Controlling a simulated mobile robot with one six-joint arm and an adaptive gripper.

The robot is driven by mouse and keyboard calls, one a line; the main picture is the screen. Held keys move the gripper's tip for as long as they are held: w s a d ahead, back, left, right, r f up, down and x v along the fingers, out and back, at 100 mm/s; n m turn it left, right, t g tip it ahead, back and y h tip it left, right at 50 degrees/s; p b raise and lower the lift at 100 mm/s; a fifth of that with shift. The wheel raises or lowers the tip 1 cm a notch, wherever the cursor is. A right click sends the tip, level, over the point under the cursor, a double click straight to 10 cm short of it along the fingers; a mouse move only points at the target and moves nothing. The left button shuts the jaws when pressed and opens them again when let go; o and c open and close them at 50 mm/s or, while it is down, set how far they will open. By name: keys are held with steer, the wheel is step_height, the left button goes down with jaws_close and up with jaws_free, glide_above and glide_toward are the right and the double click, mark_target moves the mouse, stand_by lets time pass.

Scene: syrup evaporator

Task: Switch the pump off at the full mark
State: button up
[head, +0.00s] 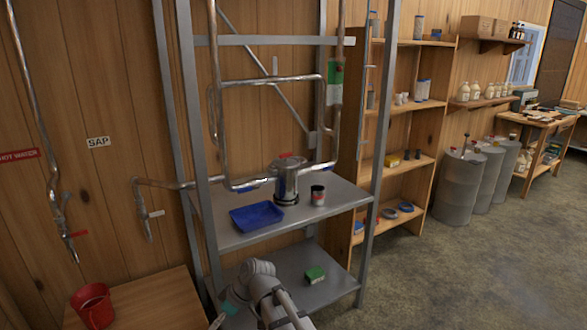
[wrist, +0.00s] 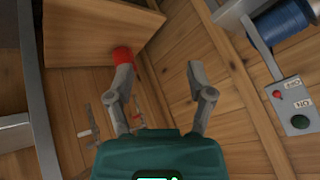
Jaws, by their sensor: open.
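A blue cylinder (wrist: 283,20), perhaps the pump's motor, is above the box in that view. My gripper (wrist: 158,68) is open and empty, left of the box and apart from it. In the head view my gripper (head: 230,308) is low, partly hidden by my arm. I cannot make out a full mark.
A metal rack (head: 235,235) with pipes carries a blue tray (head: 257,216), a steel canister (head: 286,184) and a small dark jar (head: 318,195). A red bucket (head: 93,306) stands on a wooden table (head: 165,300) at left. Floor is free at right.

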steer(key=s+d+f+m+t+h+p, duration=0.1)
steer(key=d+m+h, duration=0.6)
steer(key=d, duration=3)
steer(key=s+f+m, duration=0.1)
steer(key=m, duration=0.5)
steer(key=shift+d+m+t, duration=0.15)
steer(key=shift+m+t, duration=0.15)
steer(key=shift+m, duration=0.1)
steer(key=shift+c, duration=0.8)
